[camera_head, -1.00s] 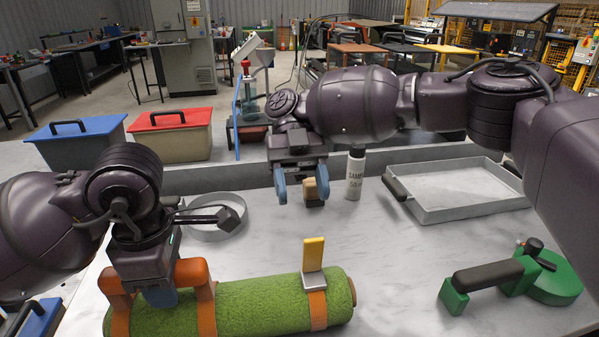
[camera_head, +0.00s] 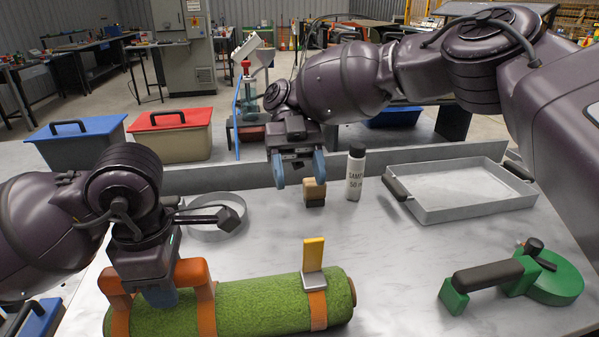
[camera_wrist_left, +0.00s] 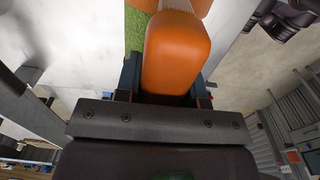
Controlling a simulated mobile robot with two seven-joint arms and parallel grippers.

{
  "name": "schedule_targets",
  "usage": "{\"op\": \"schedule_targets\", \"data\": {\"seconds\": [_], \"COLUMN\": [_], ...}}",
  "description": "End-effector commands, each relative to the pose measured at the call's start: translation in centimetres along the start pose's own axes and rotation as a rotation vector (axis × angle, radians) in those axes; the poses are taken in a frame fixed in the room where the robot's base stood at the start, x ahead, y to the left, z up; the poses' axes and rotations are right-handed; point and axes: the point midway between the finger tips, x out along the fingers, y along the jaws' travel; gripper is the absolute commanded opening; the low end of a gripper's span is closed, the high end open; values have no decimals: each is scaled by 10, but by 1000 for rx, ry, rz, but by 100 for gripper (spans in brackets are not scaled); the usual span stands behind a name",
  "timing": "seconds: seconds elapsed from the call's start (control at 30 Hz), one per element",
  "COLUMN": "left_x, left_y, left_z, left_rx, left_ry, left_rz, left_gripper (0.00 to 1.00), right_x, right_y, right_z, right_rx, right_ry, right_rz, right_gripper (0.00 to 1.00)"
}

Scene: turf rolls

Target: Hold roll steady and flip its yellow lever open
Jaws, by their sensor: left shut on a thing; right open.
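The green turf roll (camera_head: 262,307) lies on its side at the front of the pale table, with orange straps around it. An orange handle (camera_head: 194,273) stands on its left part. The yellow lever (camera_head: 313,254) stands upright on a grey buckle (camera_head: 314,281) near the roll's right end. My left gripper (camera_head: 161,297) is shut on the orange handle, which fills the jaws in the left wrist view (camera_wrist_left: 177,55). My right gripper (camera_head: 299,168) is open and empty, above the table behind the roll, apart from the lever.
A small wooden block (camera_head: 314,190) with a dark base and a sample bottle (camera_head: 355,173) stand near my right gripper. A grey tray (camera_head: 465,208) is at the right back, a green tool (camera_head: 545,284) at the right front. A metal ring (camera_head: 212,229) lies behind the roll.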

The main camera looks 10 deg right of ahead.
Motion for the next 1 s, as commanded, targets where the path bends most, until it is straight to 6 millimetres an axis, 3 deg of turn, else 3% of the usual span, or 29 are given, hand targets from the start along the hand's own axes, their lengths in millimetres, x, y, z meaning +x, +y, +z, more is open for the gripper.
{"op": "schedule_targets", "data": {"seconds": [0.13,0.17,0.37,0.73,1.0], "left_x": [6,6,4,-5,-50], "left_y": [-1,-1,0,0,1], "left_z": [0,0,0,0,0], "left_rx": [-1,-1,0,0,1], "left_ry": [4,4,2,0,0], "left_rz": [-11,-11,-7,0,4], "left_gripper": [0,38,66,66,66], "right_x": [1,1,1,0,0], "right_y": [0,0,0,0,0], "right_z": [3,3,2,0,0], "right_rx": [0,0,0,0,0], "right_ry": [4,4,3,0,0], "right_rz": [0,0,0,0,0], "right_gripper": [57,57,57,57,57]}}
